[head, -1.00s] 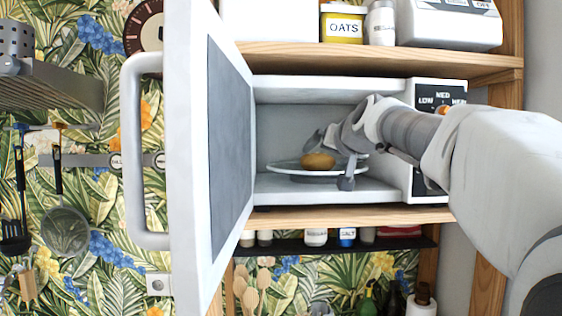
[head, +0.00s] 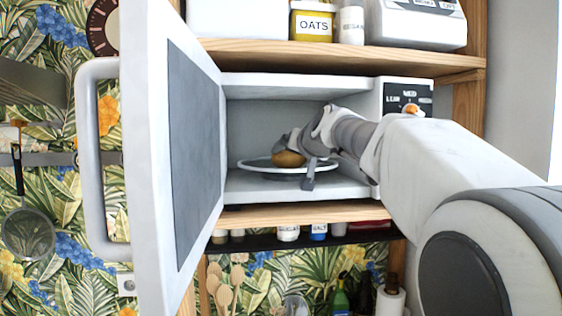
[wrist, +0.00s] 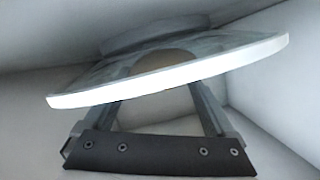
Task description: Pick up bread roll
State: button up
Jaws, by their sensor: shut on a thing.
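The bread roll (head: 289,159) is small and golden brown, on a round glass plate (head: 250,164) inside the open microwave (head: 300,88). My gripper (head: 283,148) reaches in from the right, with its fingers at the roll. It is shut on the roll, which sits at the plate's level; I cannot tell whether it is clear of the glass. In the wrist view, the plate's pale rim (wrist: 170,82) crosses in front of both fingers. The roll (wrist: 165,62) shows dimly through the glass between them, partly hidden.
The microwave door (head: 195,150) stands wide open on the left. The control panel (head: 408,98) is close to my arm on the right. A wooden shelf above holds an oats tin (head: 312,22) and a white jar (head: 350,25). The cavity's left side is clear.

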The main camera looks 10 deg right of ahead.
jog(key=shift+r, duration=0.15)
jog(key=shift+r, duration=0.6)
notch_tip(320, 180, up, 2)
jog(key=shift+r, duration=0.25)
jog(key=s+d+b, duration=0.2)
jog(key=s+b, duration=0.3)
jog(key=s, duration=1.3)
jog(key=shift+f, duration=0.2)
